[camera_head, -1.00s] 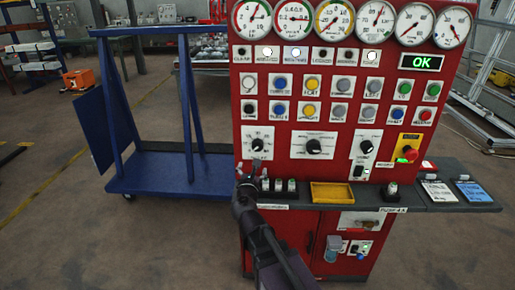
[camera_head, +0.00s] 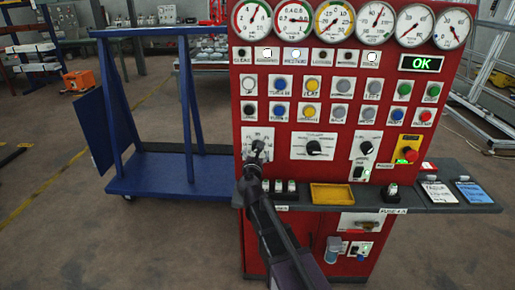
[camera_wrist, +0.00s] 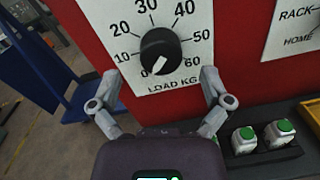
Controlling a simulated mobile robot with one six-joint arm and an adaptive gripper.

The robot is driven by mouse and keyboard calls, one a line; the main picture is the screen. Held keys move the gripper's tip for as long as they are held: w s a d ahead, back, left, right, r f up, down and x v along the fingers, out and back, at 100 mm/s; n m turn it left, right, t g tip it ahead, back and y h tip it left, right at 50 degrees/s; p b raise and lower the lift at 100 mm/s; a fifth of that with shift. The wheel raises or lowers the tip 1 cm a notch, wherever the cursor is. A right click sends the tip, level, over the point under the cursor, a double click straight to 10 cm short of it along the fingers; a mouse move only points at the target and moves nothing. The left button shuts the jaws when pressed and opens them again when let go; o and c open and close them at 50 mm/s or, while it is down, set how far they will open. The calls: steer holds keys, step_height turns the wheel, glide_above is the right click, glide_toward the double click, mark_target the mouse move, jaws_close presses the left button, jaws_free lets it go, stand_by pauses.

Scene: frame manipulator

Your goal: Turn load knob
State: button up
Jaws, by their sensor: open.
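In the head view the load knob (camera_head: 258,146) is at the left of the red panel's lower row, partly hidden by my gripper. My gripper (camera_wrist: 156,88) is open, with one finger at each side of the plate's lower part. The fingertips are below the knob and apart from it. My gripper (camera_head: 253,160) also shows in the head view.
A grey shelf (camera_head: 440,204) juts out below the panel. It holds green-topped blocks (camera_wrist: 279,134) at right of my gripper and a yellow tray (camera_head: 333,195). A blue cart (camera_head: 150,175) stands left of the red panel (camera_head: 240,110). A middle knob (camera_head: 313,147) is to the right.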

steer(key=shift+w+d, duration=0.2)
steer(key=shift+w, duration=1.65)
steer(key=c, duration=1.2)
